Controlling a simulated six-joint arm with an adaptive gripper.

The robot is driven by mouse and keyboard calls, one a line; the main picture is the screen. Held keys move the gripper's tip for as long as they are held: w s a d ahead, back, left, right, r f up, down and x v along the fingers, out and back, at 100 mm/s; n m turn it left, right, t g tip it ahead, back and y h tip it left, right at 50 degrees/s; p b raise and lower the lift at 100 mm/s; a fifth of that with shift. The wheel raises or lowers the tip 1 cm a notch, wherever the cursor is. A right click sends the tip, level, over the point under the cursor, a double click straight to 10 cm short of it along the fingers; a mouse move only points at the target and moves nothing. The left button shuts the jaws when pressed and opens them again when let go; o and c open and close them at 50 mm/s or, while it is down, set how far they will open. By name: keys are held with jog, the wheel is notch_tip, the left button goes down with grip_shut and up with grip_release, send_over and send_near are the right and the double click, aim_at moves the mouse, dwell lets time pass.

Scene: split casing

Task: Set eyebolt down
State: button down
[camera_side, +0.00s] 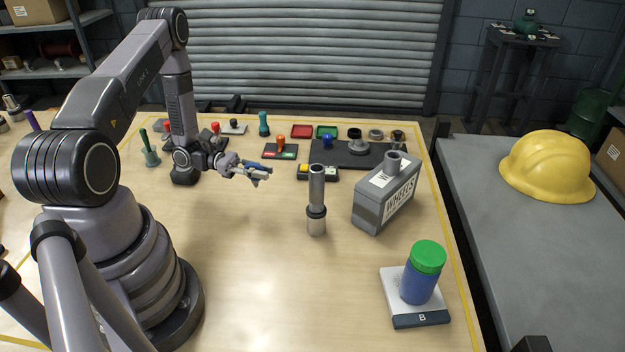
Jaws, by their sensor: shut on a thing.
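My gripper (262,174) is stretched out to the right, low above the left-middle part of the wooden table. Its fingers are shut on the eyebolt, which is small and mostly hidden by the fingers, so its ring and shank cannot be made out. A small blue part shows at the upper side of the fingers; I cannot tell what it belongs to. I see clear space under the fingertips, though the exact height is hard to judge.
A grey upright cylinder (316,200) and a grey box marked WHEELS (385,195) stand to the right. A blue jar with a green lid (421,275) stands on pad B (420,319). Switches and trays line the back. The table's front middle (260,290) is clear.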

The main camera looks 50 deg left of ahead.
jog(key=w+d+r+n+t+y, duration=0.2)
jog(key=w+d+r, duration=0.8)
jog(key=w+r, duration=0.15)
jog(key=s+d+f+n+t, duration=0.1)
jog(key=s+d+f+t, duration=0.1)
jog(key=d, duration=0.9)
jog(key=s+d+f+m+g+h, duration=0.25)
jog(key=s+d+f+g, duration=0.2)
jog(key=s, duration=0.35)
jog(key=s+d+f+m+g+h, duration=0.1)
jog(key=s+d+f+m+g, duration=0.2)
jog(key=s+f, duration=0.3)
jog(key=shift+m, duration=0.25)
jog(key=f, duration=0.2)
jog(key=s+f, duration=0.1)
jog(key=f, duration=0.3)
jog(key=shift+s+f, duration=0.2)
jog(key=shift+s, duration=0.15)
jog(key=shift+f, duration=0.45)
